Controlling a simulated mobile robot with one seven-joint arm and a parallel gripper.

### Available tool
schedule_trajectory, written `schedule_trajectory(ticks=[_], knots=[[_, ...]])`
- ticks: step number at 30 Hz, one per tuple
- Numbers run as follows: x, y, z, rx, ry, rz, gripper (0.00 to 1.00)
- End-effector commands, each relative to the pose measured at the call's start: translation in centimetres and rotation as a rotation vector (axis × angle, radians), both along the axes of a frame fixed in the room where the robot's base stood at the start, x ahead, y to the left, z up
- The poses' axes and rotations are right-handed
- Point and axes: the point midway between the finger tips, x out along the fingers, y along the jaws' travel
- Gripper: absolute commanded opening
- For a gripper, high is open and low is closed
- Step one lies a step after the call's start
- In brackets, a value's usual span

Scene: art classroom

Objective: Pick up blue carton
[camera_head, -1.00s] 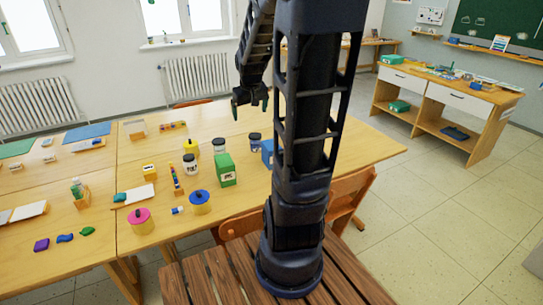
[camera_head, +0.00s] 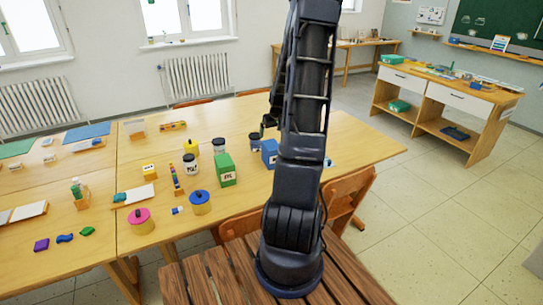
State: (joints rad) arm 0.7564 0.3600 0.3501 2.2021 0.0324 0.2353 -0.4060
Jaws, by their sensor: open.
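The blue carton (camera_head: 269,153) stands upright on the wooden table, just left of my arm. Its right side is close to or partly behind my arm in the picture. Most of the gripper is hidden by my own arm. It is open and nothing shows between its fingers. I cannot tell its exact distance from the carton.
A green carton (camera_head: 226,170) stands left of the blue one. Jars, a yellow pot with a blue lid (camera_head: 200,203) and a pink-lidded pot (camera_head: 141,221) stand further left. A wooden chair (camera_head: 347,195) is at the table's near edge.

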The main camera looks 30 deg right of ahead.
Motion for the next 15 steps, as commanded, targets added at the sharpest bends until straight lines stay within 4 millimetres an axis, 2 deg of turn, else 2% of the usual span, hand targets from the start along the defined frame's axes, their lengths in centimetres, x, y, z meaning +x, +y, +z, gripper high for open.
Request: schedule_trajectory(ticks=[5,15], knots=[[0.4,-1.1,-1.6,0.009,-0.007,-0.008,0.94],[1.8,-1.3,-5.0,0.011,-0.007,-0.008,0.94]])
